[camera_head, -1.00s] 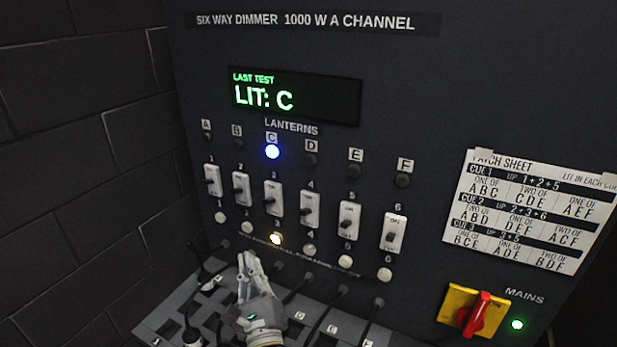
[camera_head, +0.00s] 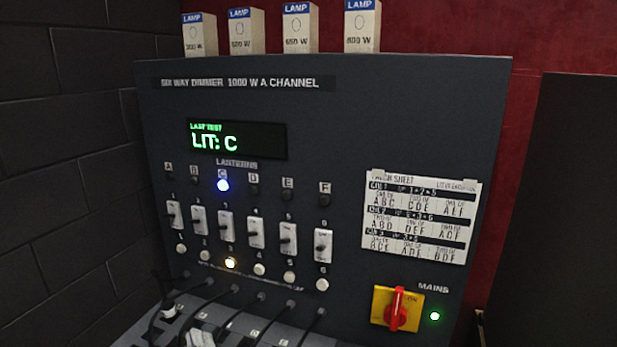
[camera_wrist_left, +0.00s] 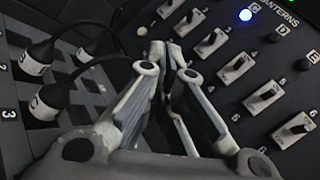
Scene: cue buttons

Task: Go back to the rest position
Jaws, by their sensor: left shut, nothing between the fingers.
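The dimmer panel (camera_head: 430,110) stands upright ahead of me. Its display (camera_head: 238,139) reads "LIT: C". My left gripper (camera_head: 200,338) shows only as a small part at the bottom edge of the head view, low before the panel. In the left wrist view my left gripper (camera_wrist_left: 165,48) is shut and empty, with its fingertips pointing toward the row of switches. It appears apart from the panel. My right gripper is in neither view.
Plugged cables (camera_head: 215,302) rise from a socket board below the panel. Several lamp boxes (camera_head: 299,30) stand on top of the panel. A patch sheet (camera_head: 418,218) hangs at the right, above the red mains switch (camera_head: 397,308). A dark brick wall (camera_head: 60,150) closes off the left.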

